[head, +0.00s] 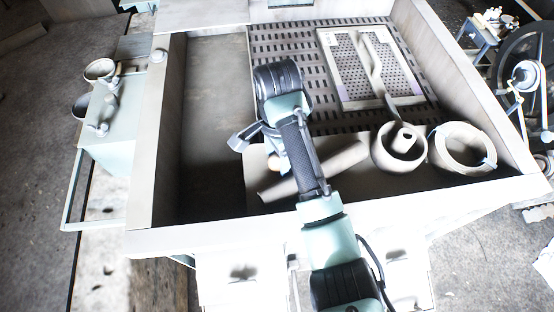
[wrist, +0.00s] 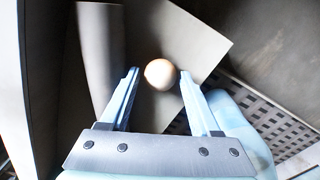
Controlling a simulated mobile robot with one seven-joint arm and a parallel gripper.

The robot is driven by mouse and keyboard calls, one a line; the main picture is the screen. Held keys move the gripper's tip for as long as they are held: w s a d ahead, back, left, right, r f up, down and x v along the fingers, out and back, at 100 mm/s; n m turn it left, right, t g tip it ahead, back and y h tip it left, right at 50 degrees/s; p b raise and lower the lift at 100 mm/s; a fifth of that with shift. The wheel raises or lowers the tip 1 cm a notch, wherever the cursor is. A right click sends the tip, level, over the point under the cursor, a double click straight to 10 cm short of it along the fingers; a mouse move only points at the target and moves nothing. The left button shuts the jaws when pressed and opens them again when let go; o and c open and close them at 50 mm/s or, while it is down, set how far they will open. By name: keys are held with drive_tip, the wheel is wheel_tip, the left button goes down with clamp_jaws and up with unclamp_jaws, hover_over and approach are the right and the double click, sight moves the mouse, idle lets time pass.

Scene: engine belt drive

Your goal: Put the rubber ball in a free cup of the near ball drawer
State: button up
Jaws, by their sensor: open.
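The rubber ball, a small pale orange-tan sphere (wrist: 160,74), shows in the wrist view over a flat brown sheet (wrist: 190,45). My gripper (wrist: 160,77) is open, with one finger on each side of the ball; I cannot tell whether they touch it. In the head view my gripper (head: 247,138) is low inside the large tray, beside the sheet (head: 257,160), and I cannot make out the ball there. I cannot identify the near ball drawer or its cups in either view.
The large tray (head: 147,150) has raised walls. The tray's left floor (head: 212,100) is bare. A pale green box (head: 118,125) stands outside left.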

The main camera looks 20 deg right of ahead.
drive_tip(key=c, duration=1)
clamp_jaws()
drive_tip(key=shift+r, duration=0.15)
